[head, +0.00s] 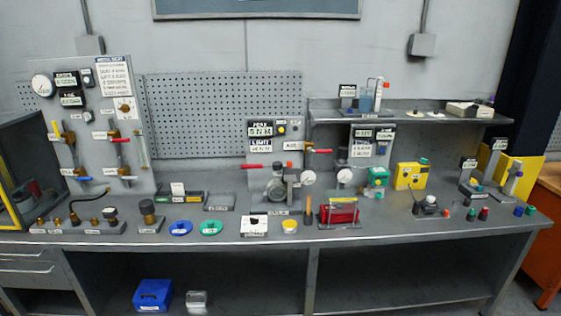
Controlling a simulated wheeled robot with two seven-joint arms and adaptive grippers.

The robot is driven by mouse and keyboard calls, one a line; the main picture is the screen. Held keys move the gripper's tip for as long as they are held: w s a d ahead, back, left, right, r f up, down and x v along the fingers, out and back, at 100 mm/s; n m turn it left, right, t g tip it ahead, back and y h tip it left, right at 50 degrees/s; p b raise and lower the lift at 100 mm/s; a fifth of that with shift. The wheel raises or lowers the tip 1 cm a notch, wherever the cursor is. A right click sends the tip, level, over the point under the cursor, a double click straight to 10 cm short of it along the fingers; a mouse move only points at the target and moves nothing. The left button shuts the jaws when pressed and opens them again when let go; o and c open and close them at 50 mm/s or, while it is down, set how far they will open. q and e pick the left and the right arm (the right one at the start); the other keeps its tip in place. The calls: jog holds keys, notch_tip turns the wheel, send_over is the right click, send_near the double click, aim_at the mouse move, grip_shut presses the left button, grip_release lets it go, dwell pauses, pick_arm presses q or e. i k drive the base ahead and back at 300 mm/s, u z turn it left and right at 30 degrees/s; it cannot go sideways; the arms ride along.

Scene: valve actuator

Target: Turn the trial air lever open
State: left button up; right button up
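Neither of my grippers is in view. A lever with a red handle (320,151) sticks out to the right from the edge of the centre panel (262,131), beside a small white label (291,146) too small to read surely. A second red handle (258,166) points left from the valve actuator (279,188) below that panel. The left panel (100,75) carries several more levers, among them a red one (120,140) and a blue one (84,178). I cannot tell for sure which lever is the trial air lever.
The grey bench (370,232) holds several labelled parts, a green dish (209,228), a blue dish (180,228) and a red block (343,214). A yellow box (410,176) stands right of centre. A raised shelf (420,117) spans the back right. The bench's front strip is mostly clear.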

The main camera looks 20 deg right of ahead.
aim_at(310, 149)
jog(key=u, duration=0.35)
jog(key=k, duration=0.2)
jog(key=z, duration=1.35)
jog(key=i, duration=1.3)
jog(key=u, duration=0.1)
